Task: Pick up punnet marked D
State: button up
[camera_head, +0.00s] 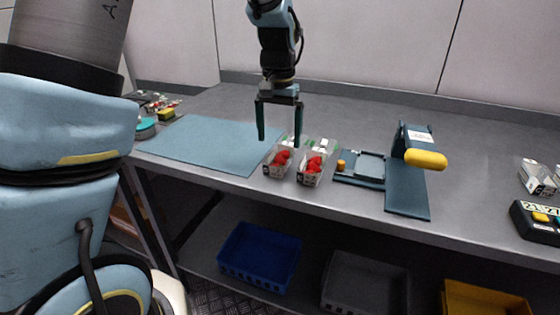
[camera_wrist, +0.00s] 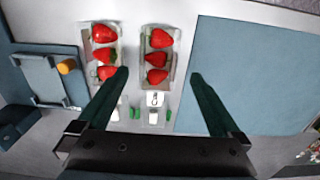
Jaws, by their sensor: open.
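Two clear punnets of red strawberries stand side by side on the grey bench. The left punnet (camera_head: 278,163) is beside the blue-grey mat; the right punnet (camera_head: 311,172) is to its right. In the wrist view the mat-side punnet (camera_wrist: 157,58) lies between my finger lines, and the other punnet (camera_wrist: 105,55) is to its left. Each has a small front label, but I cannot surely read which is D. My gripper (camera_head: 280,141) is open and empty, pointing down above and behind the mat-side punnet; its fingers (camera_wrist: 160,75) show apart in the wrist view.
The mat (camera_head: 215,143) lies flat and clear to the left. A dark frame (camera_head: 361,166) with an orange knob and a press with a yellow handle (camera_head: 425,159) stand to the right. Clear containers (camera_head: 538,176) and a dark device (camera_head: 537,222) are at far right. A blue crate (camera_head: 259,254) sits below.

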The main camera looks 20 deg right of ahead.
aim_at(279, 158)
jog(key=shift+s+f+p, duration=0.15)
jog(key=shift+f+p, duration=0.3)
jog(key=shift+f, duration=1.05)
jog(key=shift+s+f+p, duration=0.1)
jog(key=shift+f+p, duration=0.3)
jog(key=shift+f, duration=1.05)
jog(key=c, duration=1.4)
